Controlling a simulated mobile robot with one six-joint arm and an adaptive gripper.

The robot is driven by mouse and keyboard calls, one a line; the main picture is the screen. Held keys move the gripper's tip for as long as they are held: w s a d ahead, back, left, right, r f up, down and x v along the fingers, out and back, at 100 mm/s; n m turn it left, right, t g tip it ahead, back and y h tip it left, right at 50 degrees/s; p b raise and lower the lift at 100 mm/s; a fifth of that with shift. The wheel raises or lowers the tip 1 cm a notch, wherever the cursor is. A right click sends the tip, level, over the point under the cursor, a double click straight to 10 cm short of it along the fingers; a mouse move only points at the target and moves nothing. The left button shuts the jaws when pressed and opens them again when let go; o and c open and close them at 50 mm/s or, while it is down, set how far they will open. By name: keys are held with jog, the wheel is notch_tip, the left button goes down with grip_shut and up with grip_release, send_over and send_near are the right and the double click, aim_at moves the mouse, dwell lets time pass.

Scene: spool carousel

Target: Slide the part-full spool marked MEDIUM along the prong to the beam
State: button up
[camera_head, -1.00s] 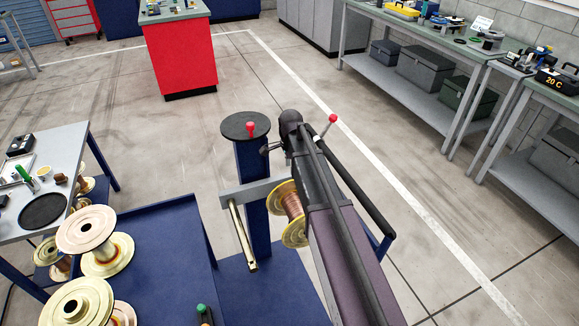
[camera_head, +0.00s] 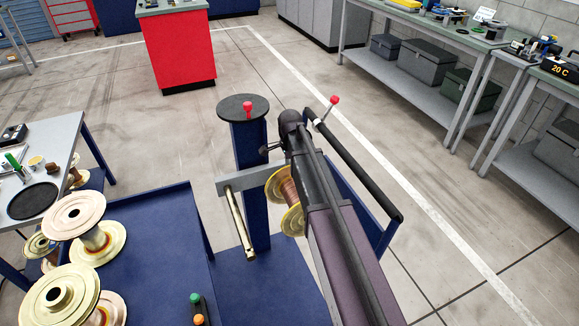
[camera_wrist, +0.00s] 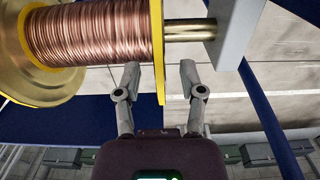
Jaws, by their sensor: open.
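The copper-wound spool (camera_head: 284,203) with yellow-edged flanges hangs on a prong of the grey beam (camera_head: 233,182); its far part is hidden behind my arm in the head view. In the wrist view the copper winding (camera_wrist: 92,32) fills the upper left, and bare prong (camera_wrist: 188,30) shows between the spool's right flange (camera_wrist: 158,60) and the beam (camera_wrist: 236,32). No MEDIUM mark is legible. My gripper (camera_wrist: 160,72) is open below the prong in the picture. The flange's edge appears between its two fingers, one on each side; I cannot tell contact.
A second, empty prong (camera_head: 242,227) points toward the camera beside the blue post (camera_head: 249,150). A black disc with a red knob (camera_head: 248,109) tops the post. Loose spools (camera_head: 73,214) stand on the blue deck at left. A black handle bar (camera_head: 355,165) lies right of my arm.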

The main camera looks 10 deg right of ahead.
jog(key=shift+f+b, duration=0.75)
jog(key=shift+f, duration=0.3)
grip_shut()
